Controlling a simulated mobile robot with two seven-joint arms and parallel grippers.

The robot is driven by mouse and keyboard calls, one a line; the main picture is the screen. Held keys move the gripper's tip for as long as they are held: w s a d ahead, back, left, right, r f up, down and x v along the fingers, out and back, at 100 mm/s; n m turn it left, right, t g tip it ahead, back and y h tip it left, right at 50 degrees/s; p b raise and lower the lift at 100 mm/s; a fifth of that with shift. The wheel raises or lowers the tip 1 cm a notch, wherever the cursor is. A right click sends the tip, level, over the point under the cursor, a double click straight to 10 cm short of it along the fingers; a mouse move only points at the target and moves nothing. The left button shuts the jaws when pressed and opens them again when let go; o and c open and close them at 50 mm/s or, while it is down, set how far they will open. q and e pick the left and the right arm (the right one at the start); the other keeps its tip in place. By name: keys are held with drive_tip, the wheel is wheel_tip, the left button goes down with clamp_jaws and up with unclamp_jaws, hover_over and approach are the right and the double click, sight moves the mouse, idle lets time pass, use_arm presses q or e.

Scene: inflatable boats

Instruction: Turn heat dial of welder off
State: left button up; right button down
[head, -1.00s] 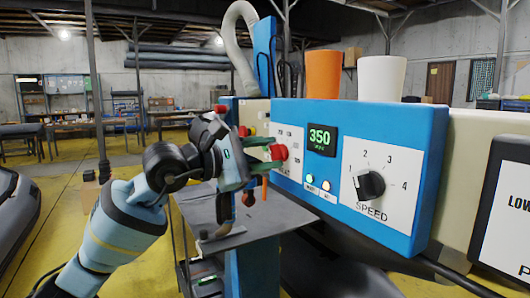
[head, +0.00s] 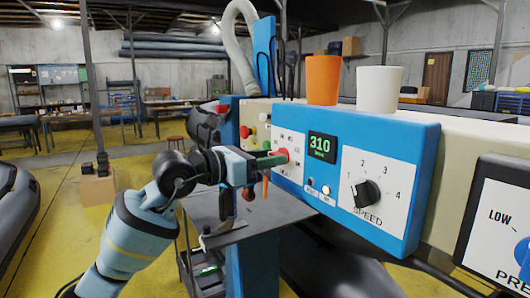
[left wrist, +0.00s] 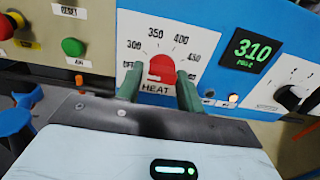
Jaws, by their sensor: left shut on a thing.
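The welder's blue control box (head: 410,150) carries the red heat dial (head: 284,155) on a white panel. In the left wrist view the heat dial (left wrist: 162,68) sits above the word HEAT, inside a scale with OFF at left, then 300, 350, 400 and 450. My left gripper (head: 272,158) reaches it from the left. Its green fingers (left wrist: 160,84) are shut on the dial, one on each side. The dial's exact pointing is unclear. The green display (head: 322,147) reads 310. The right gripper is out of view.
The black speed knob (head: 366,193) is right of the heat dial on the same box. An orange cup (head: 323,80) and a white cup (head: 379,89) stand on top. A green button (left wrist: 73,47) is left of the heat panel. A grey plate (head: 230,232) lies below.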

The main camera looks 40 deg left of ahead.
use_arm(q)
drive_tip(key=shift+n+p, duration=0.45)
drive_tip(key=shift+n, duration=0.55)
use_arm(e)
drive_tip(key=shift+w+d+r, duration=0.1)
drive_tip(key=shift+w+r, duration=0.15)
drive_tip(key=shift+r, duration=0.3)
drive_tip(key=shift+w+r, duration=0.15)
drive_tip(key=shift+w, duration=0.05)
use_arm(q)
drive_tip(key=o, duration=1)
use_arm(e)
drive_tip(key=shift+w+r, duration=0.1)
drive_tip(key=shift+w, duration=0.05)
use_arm(q)
drive_tip(key=b+v, duration=0.2)
drive_tip(key=v, duration=0.5)
drive_tip(key=shift+s+a, duration=0.15)
drive_tip(key=shift+s, duration=0.2)
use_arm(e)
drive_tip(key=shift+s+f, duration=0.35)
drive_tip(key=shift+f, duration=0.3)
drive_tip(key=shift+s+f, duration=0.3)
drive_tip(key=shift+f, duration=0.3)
